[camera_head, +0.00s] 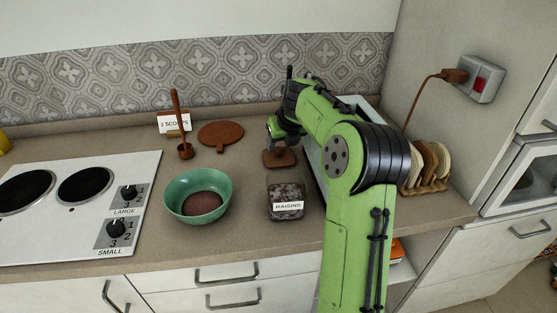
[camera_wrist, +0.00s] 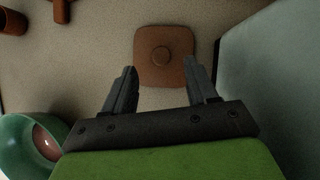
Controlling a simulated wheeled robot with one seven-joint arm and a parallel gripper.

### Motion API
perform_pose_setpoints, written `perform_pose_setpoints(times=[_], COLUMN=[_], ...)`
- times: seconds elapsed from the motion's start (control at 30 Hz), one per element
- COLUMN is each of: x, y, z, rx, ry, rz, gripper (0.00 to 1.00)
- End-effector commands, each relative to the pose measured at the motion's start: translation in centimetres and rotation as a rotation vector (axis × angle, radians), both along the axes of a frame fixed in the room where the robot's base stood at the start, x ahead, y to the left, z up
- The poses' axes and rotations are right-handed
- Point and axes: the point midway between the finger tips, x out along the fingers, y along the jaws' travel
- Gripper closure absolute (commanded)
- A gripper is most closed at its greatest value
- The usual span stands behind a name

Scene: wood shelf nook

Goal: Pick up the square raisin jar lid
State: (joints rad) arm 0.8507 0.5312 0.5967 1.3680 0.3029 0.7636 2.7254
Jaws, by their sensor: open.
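The square raisin jar lid (camera_head: 279,158) is brown with rounded corners and lies flat on the counter behind the raisin jar. In the wrist view the lid (camera_wrist: 166,56) shows a round knob at its middle and sits just beyond my fingertips. My gripper (camera_wrist: 160,76) is open and empty, its two dark fingers pointing toward the lid's near edge, apart from it. In the head view my gripper (camera_head: 276,135) hangs over the lid, partly hidden by my arm. The square raisin jar (camera_head: 286,202) stands uncovered, with a label reading RAISINS.
A green bowl (camera_head: 197,196) with brown contents stands left of the jar. A pale bin-like wall (camera_wrist: 262,75) rises close right of my gripper. A scoop (camera_head: 184,150), a label card (camera_head: 172,122) and a round brown lid (camera_head: 221,133) are at the back left.

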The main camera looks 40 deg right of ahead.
Motion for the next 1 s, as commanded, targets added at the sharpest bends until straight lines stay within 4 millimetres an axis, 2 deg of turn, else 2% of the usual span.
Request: perform_pose_setpoints(times=[0.03, 0.2, 0.43, 0.8, 1.0], x=[0.7, 2.0, 2.1, 2.1, 2.1], y=[-0.2, -0.6, -0.7, -0.7, -0.7], z=[-1.2, -3.3, -3.3, -3.3, -3.3], rx=[0.003, 0.002, 0.0, 0.001, 0.0], ry=[0.001, 0.002, 0.001, 0.001, 0.0], rz=[0.002, 0.002, 0.0, 0.001, 0.001], gripper=[0.43, 0.43, 0.43, 0.99, 1.0])
